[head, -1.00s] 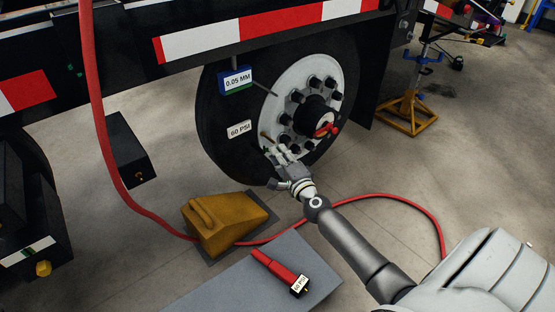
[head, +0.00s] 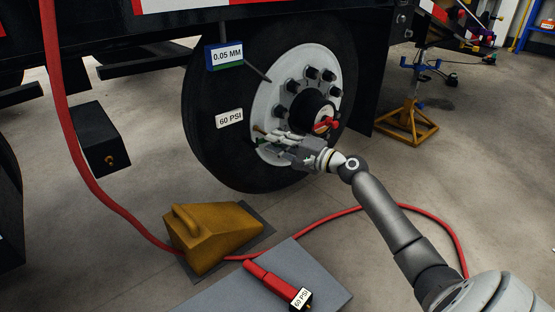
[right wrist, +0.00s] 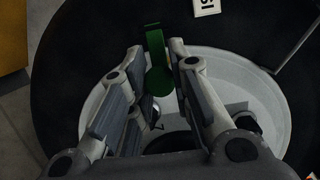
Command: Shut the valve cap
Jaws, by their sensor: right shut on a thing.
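A green cap (right wrist: 159,79) with a round disc and a strap shows between my finger pads in the right wrist view; I take it for the valve cap. My right gripper (right wrist: 157,52) is shut on it, with the pads on either side. In the head view my right gripper (head: 262,137) is at the lower left edge of the white wheel hub (head: 268,100). A small brass-coloured stem (head: 259,128) shows just by the fingertips. The cap is too small and covered to make out clearly there, and I cannot tell whether it is fully closed. My left gripper is out of view.
The black tire (head: 205,155) carries a 60 PSI label (head: 229,118) and a 0.05 MM gauge (head: 226,56). A yellow chock (head: 213,236), a red hose (head: 90,180) and a red gauge tool (head: 271,281) on a grey mat (head: 225,292) lie below. A yellow stand (head: 408,124) is right.

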